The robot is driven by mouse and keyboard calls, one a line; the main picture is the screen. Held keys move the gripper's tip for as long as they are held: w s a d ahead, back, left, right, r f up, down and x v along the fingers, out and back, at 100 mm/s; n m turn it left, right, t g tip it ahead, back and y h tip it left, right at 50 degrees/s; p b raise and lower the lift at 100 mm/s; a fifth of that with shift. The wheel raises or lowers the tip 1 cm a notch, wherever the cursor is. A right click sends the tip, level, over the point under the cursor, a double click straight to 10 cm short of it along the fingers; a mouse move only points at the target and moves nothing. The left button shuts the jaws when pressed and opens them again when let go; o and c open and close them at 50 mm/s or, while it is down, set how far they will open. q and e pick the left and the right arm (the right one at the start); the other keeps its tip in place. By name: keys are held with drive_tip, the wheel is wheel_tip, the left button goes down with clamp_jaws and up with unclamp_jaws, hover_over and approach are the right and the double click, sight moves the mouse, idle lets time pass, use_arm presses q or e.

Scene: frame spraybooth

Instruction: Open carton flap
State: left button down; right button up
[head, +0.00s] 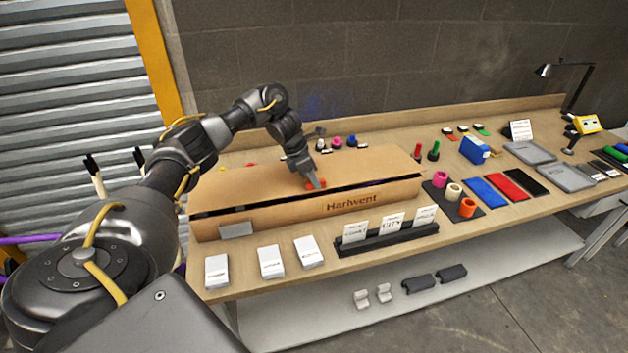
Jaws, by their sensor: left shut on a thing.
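A long brown carton (270,213) marked "Hariwent" lies on the workbench in the head view. Its top flap (245,183) lies nearly flat, with a dark gap along the front edge. My left gripper (316,184) points down at the front edge of the flap, near the middle of the carton. My right gripper is not in the picture.
The wooden workbench (470,222) runs along a block wall. White boxes (271,262) and a black card stand (385,242) lie in front of the carton. Coloured rolls, mats, a blue box (474,149) and grey trays fill the right side. Small coloured items stand behind the carton.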

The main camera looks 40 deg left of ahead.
use_arm(q)
drive_tip(key=shift+r, duration=0.1)
drive_tip(key=shift+w+a+r+h+p, duration=0.1)
drive_tip(key=shift+r+h+p, duration=0.05)
drive_tip(key=shift+r+p, duration=0.4)
drive_tip(key=shift+w+a+r+h+p, duration=0.15)
drive_tip(key=shift+r+p, duration=0.15)
drive_tip(key=shift+p, duration=0.3)
drive_tip(key=shift+a+r+g+h+p, duration=0.15)
drive_tip(key=shift+r+g+h+p, duration=0.15)
drive_tip(key=shift+p, duration=0.45)
drive_tip(key=shift+c, duration=2)
unclamp_jaws()
wheel_tip(320, 180, up, 7)
drive_tip(key=w+a+p, duration=0.1)
drive_tip(key=p, duration=0.4)
drive_tip(key=shift+a+f, duration=0.15)
